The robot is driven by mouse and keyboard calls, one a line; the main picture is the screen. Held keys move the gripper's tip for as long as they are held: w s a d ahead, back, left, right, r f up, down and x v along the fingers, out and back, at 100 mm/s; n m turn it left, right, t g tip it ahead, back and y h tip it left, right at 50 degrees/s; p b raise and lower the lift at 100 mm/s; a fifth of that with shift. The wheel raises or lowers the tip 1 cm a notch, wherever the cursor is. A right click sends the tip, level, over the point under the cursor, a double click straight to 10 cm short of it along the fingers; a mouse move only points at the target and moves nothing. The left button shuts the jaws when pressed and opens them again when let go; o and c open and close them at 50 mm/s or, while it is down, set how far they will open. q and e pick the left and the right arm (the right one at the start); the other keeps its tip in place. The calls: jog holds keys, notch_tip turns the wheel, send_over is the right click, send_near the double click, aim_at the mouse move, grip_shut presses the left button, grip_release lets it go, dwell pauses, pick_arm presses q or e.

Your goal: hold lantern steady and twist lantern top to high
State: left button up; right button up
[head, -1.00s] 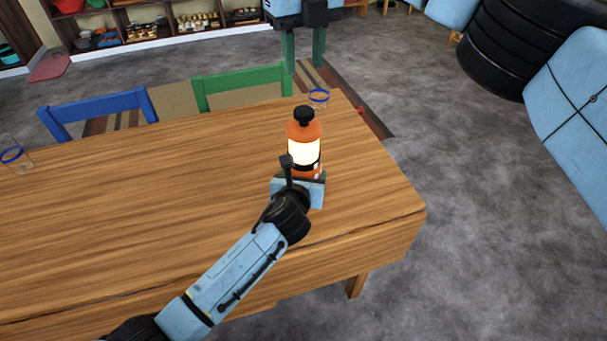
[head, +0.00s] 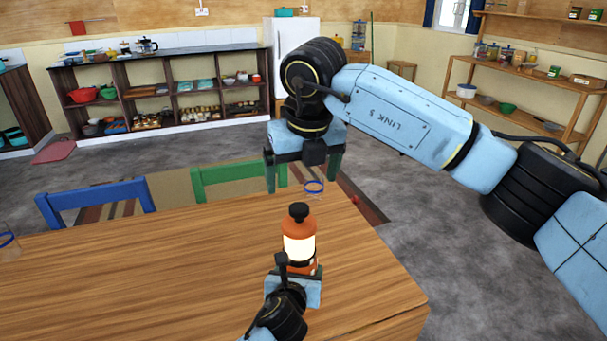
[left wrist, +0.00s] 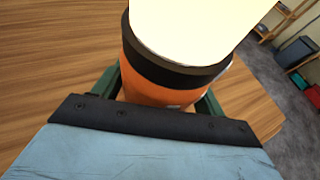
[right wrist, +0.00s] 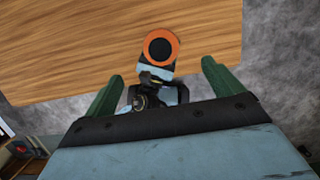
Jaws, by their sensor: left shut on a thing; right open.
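The orange lantern (head: 299,246) stands upright on the wooden table, with a glowing pale middle and a black knob (head: 299,211) on top. My left gripper (head: 297,272) is shut around its orange base; the left wrist view shows the base (left wrist: 160,88) between the green fingers. My right gripper (head: 305,178) is open and empty, fingers pointing down, above and beyond the lantern. In the right wrist view the lantern top (right wrist: 161,47) shows from above, ahead of the open fingers (right wrist: 163,82) and apart from them.
A blue chair (head: 97,203) and a green chair (head: 238,178) stand behind the table (head: 150,285). The table's middle left is clear.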

aim_at(300, 208)
jog(key=x, duration=1.2)
jog(key=shift+w+r, duration=0.1)
jog(key=c, duration=1.1)
jog(key=shift+n+y, duration=0.4)
jog(key=shift+n, duration=0.9)
